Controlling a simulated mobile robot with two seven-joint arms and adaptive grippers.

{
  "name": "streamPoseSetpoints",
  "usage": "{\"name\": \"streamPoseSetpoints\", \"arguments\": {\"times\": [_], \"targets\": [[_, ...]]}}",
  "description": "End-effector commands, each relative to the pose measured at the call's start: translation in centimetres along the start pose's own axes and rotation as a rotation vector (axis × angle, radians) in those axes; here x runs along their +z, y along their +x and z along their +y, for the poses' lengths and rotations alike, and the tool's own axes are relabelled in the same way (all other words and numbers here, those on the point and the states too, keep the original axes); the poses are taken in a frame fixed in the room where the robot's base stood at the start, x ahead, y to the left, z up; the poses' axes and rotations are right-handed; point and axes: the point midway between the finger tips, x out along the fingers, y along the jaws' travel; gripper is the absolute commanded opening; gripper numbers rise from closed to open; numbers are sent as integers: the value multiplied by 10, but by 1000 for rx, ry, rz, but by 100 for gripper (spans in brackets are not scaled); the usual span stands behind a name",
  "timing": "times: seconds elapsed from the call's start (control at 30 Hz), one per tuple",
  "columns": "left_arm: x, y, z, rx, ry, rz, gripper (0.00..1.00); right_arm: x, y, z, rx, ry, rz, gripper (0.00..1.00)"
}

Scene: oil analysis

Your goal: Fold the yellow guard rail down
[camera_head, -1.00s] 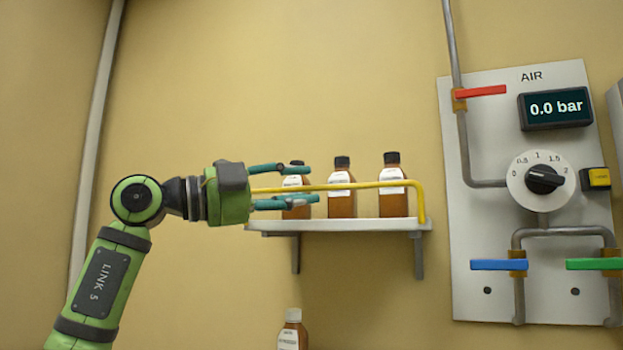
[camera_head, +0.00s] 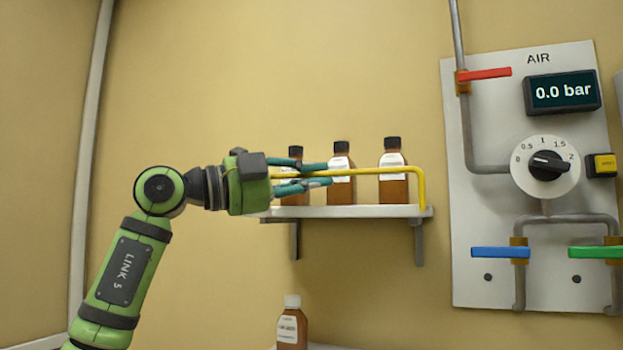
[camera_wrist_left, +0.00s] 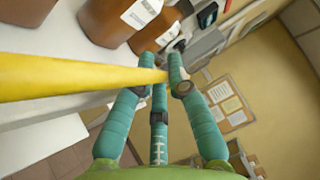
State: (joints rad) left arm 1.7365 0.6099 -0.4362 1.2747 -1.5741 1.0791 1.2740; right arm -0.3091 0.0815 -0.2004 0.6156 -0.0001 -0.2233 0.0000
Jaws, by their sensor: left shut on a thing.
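The yellow guard rail (camera_head: 386,170) is raised in front of the brown bottles on the white wall shelf (camera_head: 360,211). Its right end bends down to the shelf's right end. My left gripper (camera_head: 322,174) is shut on the rail, its teal fingers reaching from the left in front of the left and middle bottles. In the left wrist view, the rail (camera_wrist_left: 70,78) runs in from the left to the teal fingers (camera_wrist_left: 160,70). The fingers hide part of the rail and of the left bottle. My right gripper is not in view.
Three brown bottles with black caps, one of them the right bottle (camera_head: 393,172), stand on the shelf. A white-capped bottle (camera_head: 292,325) stands below. The AIR panel (camera_head: 470,225) with coloured valve handles is at the right.

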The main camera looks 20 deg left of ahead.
Motion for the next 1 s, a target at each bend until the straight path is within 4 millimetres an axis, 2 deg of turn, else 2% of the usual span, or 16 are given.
{"name": "streamPoseSetpoints", "arguments": {"times": [0.47,0.67,1.0], "targets": [[-3,-3,0,-55,49,-1,0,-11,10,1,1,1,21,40],[-7,-8,2,-126,119,-1,0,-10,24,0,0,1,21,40],[-18,-19,4,-345,335,-1,0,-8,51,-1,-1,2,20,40]]}}
